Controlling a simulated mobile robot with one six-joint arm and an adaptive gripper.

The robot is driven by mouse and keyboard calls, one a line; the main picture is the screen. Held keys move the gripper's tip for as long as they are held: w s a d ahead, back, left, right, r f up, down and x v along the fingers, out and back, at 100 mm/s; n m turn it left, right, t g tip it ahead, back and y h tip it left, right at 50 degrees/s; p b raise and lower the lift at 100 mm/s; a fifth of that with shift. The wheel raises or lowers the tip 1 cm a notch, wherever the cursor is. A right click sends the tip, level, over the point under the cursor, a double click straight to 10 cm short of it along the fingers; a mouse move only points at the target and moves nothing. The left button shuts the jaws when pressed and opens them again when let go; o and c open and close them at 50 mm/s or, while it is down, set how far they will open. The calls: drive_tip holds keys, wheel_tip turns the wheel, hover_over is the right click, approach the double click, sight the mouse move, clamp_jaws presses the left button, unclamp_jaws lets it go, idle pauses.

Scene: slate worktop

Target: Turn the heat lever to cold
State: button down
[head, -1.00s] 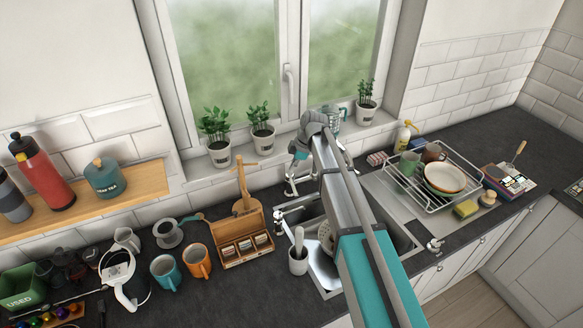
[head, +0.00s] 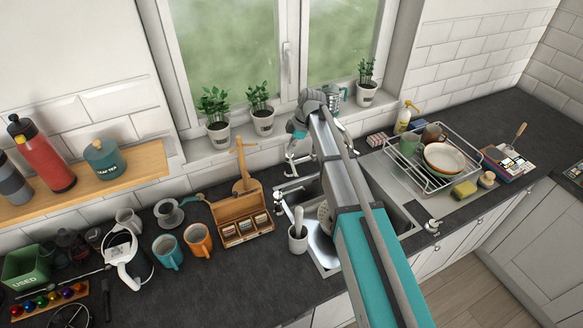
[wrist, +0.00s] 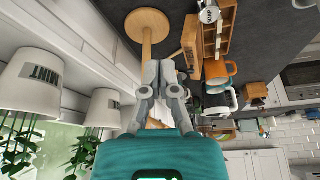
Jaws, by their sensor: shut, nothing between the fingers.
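My gripper (head: 292,152) hangs at the end of my arm, by the back left of the sink, in front of the window sill. In the wrist view (wrist: 162,64) its two grey fingers are together with nothing between them. A small chrome tap fitting (head: 283,189) stands at the left rear edge of the sink (head: 322,248), just below the gripper in the picture. My arm crosses the sink and hides part of it. The heat lever cannot be clearly made out, and its setting cannot be told. I see no contact between gripper and tap.
A wooden stand (head: 243,180) and an open tea box (head: 228,214) are left of the tap. Potted plants (head: 262,120) line the sill. A dish rack (head: 422,180) is on the right.

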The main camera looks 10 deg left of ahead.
sight(295, 171)
drive_tip(key=shift+a+f, duration=0.1)
drive_tip(key=shift+f, duration=0.05)
wheel_tip(295, 171, down, 11)
drive_tip(key=b, duration=1.1)
idle(0.7)
drive_tip(key=shift+w+d, duration=0.3)
drive_tip(key=shift+d, duration=0.6)
drive_tip(key=shift+a, duration=0.1)
